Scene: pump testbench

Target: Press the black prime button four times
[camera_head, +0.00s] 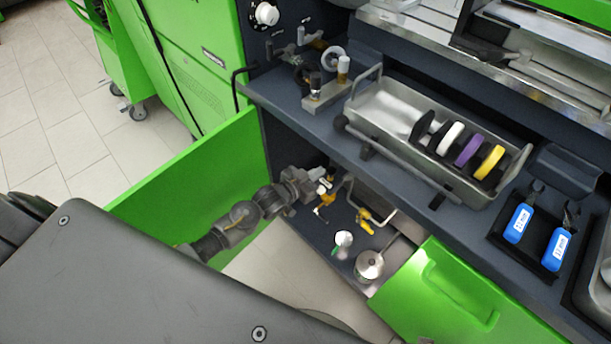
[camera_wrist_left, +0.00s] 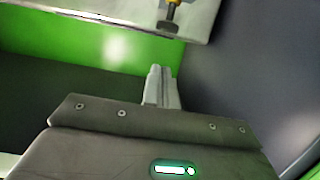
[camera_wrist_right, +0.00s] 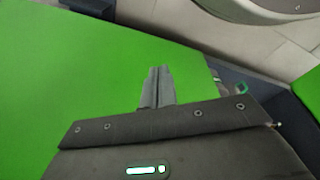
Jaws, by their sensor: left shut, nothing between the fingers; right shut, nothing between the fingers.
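I cannot make out the black prime button for certain in any view. My left gripper (camera_head: 318,174) reaches into the open lower cabinet in the head view, beside fittings with yellow handles. In the left wrist view its fingers (camera_wrist_left: 162,86) are shut and empty, below a pale plate (camera_wrist_left: 130,14) with a yellow and black fitting (camera_wrist_left: 172,8). My right gripper (camera_wrist_right: 157,86) shows only in the right wrist view, shut and empty in front of a green panel (camera_wrist_right: 70,65).
The open cabinet has green doors at left (camera_head: 205,185) and right (camera_head: 450,295). Inside stand a white-topped part (camera_head: 343,238) and a round metal pot (camera_head: 369,264). A metal tray (camera_head: 385,108) with coloured discs and blue-handled tools (camera_head: 518,223) are on the dark bench above.

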